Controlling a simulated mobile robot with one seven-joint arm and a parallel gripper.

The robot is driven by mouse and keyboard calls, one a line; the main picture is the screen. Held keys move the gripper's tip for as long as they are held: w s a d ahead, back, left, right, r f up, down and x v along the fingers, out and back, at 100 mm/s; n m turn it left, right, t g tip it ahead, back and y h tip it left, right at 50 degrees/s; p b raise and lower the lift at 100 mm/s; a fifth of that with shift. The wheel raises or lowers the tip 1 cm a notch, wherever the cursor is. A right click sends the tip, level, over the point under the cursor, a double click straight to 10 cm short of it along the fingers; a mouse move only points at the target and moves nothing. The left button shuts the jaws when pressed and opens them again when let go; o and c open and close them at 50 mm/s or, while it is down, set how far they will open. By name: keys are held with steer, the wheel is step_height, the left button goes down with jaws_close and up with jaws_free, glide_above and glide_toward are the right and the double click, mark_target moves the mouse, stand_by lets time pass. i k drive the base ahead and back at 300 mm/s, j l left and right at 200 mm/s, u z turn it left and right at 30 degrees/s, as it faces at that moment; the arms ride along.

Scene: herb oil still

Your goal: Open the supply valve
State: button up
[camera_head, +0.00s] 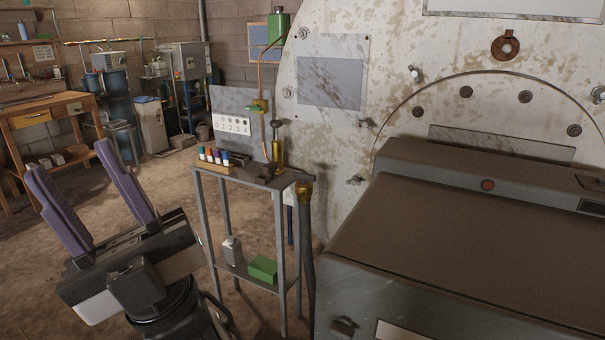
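The lever appears to point left, roughly level. A white scale (231,125) marked with numbers is just below and left of it. The copper pipe (262,70) runs up to a green canister (278,25) and down behind a brass fitting (278,148). My gripper (70,158) is at the lower left, its two purple fingers wide apart with nothing between them. It is well apart from the valve.
A narrow metal stand (222,215) below the valve holds a rack of small coloured bottles (218,160). A large stained metal vessel (400,60) and a grey-brown cabinet (430,235) fill the right. A wooden workbench (45,108) is far left. Open floor lies between bench and stand.

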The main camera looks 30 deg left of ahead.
mark_target(304, 176)
steer(key=i+j+u, duration=0.2)
steer(key=i+j, duration=0.25)
steer(key=j, duration=0.25)
steer(key=i+j+u, duration=0.15)
steer(key=i+j, duration=0.35)
steer(key=j, duration=0.15)
